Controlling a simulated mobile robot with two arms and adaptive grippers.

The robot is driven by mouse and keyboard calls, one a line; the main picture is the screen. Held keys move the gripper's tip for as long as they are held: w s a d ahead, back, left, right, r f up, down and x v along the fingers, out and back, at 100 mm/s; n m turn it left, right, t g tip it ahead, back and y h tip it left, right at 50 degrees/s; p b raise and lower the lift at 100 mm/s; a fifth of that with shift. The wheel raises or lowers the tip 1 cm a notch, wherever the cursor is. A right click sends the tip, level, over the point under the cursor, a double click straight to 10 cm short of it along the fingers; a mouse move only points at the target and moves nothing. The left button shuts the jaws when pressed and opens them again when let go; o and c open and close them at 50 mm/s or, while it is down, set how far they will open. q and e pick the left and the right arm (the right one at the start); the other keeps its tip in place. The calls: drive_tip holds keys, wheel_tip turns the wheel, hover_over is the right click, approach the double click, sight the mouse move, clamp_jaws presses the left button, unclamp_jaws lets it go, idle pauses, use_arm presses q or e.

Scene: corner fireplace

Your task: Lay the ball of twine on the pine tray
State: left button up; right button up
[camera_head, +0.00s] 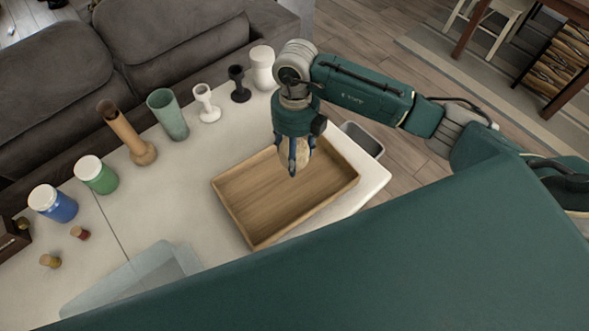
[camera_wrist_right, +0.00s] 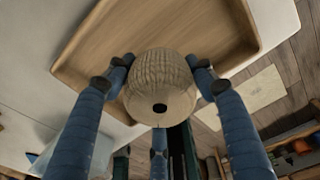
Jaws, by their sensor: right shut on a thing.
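The ball of twine (camera_wrist_right: 163,85) is a beige wound ball with a dark hole in its end, seen in the right wrist view. My right gripper (camera_head: 297,165) is shut on it, with the blue fingers on its sides; in the right wrist view the fingers (camera_wrist_right: 160,80) also hold it. In the head view the twine (camera_head: 306,152) shows partly behind the fingers. The pine tray (camera_head: 235,222) lies on the white table below the gripper; the twine appears over its far right part. I cannot tell whether the twine touches the tray floor. My left gripper is not in view.
Along the table's sofa side stand a blue jar (camera_head: 54,204), a green jar (camera_head: 96,175), a brown vase (camera_head: 128,135), a green tumbler (camera_head: 168,114) and candle holders (camera_head: 206,103). A clear bin (camera_head: 140,280) is left of the tray. A grey bin (camera_head: 362,138) is beyond the table edge.

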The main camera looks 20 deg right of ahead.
hover_over(294, 180)
wheel_tip(294, 180, down, 5)
drive_tip(key=shift+w+d+f+p, duration=0.1)
drive_tip(key=shift+f+p, duration=0.1)
drive_tip(key=shift+p, duration=0.15)
drive_tip(key=shift+f, duration=0.65)
wheel_tip(294, 180, down, 4)
drive_tip(key=shift+r+p, duration=0.1)
drive_tip(key=shift+p, duration=0.3)
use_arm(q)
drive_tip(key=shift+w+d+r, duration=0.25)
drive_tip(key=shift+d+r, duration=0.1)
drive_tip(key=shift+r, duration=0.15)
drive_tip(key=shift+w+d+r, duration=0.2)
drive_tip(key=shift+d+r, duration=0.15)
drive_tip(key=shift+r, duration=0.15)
use_arm(e)
drive_tip(key=shift+f, duration=0.2)
drive_tip(key=o, duration=1.2)
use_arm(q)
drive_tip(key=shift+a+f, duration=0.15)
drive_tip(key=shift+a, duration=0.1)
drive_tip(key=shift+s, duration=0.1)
use_arm(e)
drive_tip(key=shift+r, duration=0.1)
